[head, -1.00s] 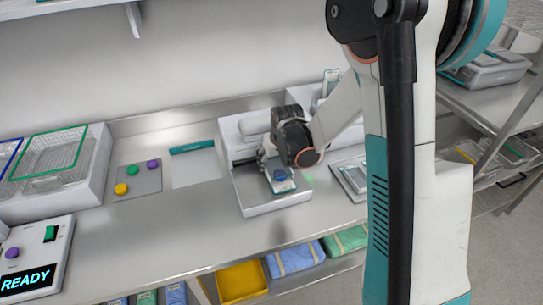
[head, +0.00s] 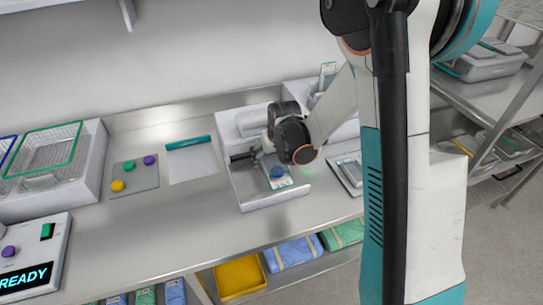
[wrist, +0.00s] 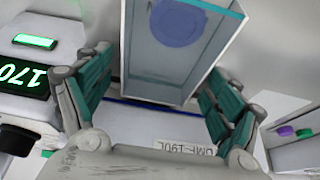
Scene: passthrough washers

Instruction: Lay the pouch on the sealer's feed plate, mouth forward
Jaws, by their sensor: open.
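The pouch (head: 282,184), pale with teal edging and a blue round item inside, lies on the front part of the white sealer (head: 262,203), apparently on its feed plate. In the wrist view the pouch (wrist: 165,72) extends away from my gripper, its near end between the spread fingers. My gripper (head: 264,160) is over the sealer, just behind the pouch; its fingers (wrist: 155,98) are open with gaps to both pouch sides. The arm hides part of the sealer. I cannot tell which end is the mouth.
The sealer's green display (wrist: 22,75) shows 170. To the left are a plate with coloured knobs (head: 135,177), a white sheet (head: 193,165) and wire baskets (head: 45,152). A small tray (head: 348,172) lies right of the sealer. Front counter is clear.

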